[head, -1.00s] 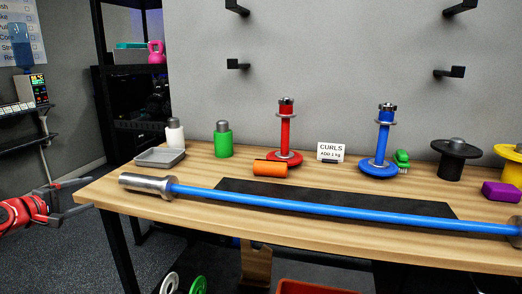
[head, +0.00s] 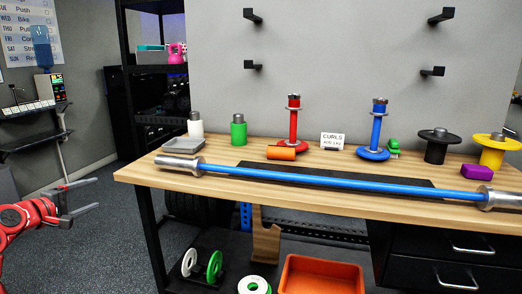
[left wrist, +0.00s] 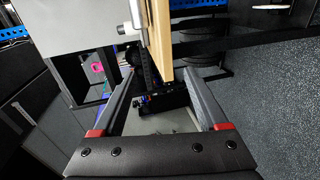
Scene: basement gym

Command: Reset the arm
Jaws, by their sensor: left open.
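My left gripper (head: 80,200) is in the head view at the left, beside the left end of the wooden table and apart from it. Its two fingers are spread, with nothing between them. In the left wrist view its open fingers (left wrist: 160,110) frame empty air, with the table's edge (left wrist: 160,40) beyond them. My right gripper is in neither view.
A blue barbell (head: 330,179) lies along the table (head: 145,175). Red (head: 293,125) and blue (head: 376,130) dumbbell stands, bottles and a grey tray (head: 185,145) stand behind it. An orange bin (head: 322,275) is below. The floor (head: 100,240) left of the table is open.

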